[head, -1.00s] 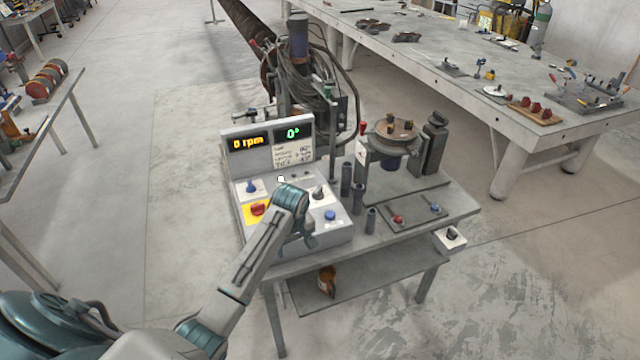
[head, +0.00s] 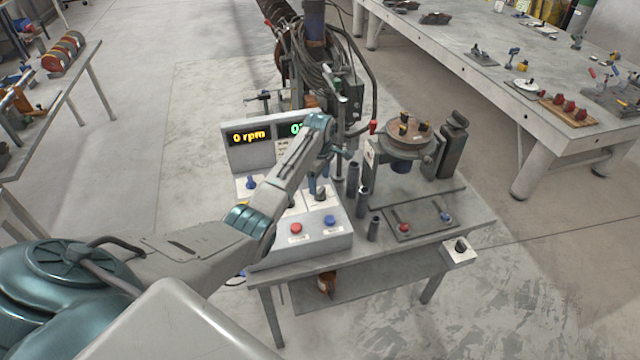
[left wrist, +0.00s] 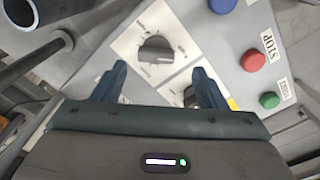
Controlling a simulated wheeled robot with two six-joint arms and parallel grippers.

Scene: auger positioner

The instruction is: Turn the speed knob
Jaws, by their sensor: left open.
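The control panel (head: 340,237) stands on the bench. A black knob (left wrist: 155,50) on a white label plate shows in the left wrist view, beyond the finger gap and apart from the fingers. Its lettering is too small to read, so I cannot confirm it is the speed knob. A second dark knob (left wrist: 190,96) is partly hidden by the right-hand finger. My left gripper (left wrist: 157,85) is open and empty; in the head view it (head: 328,165) is over the panel's right side. The display (head: 248,136) reads 0 rpm. My right gripper is not in view.
A red button (left wrist: 253,60) marked STOP, a blue button (left wrist: 222,4) and a green one (left wrist: 269,100) lie right of the knob in the wrist view. Upright dark tubes (head: 363,199) and a round fixture (head: 405,137) stand right of the panel.

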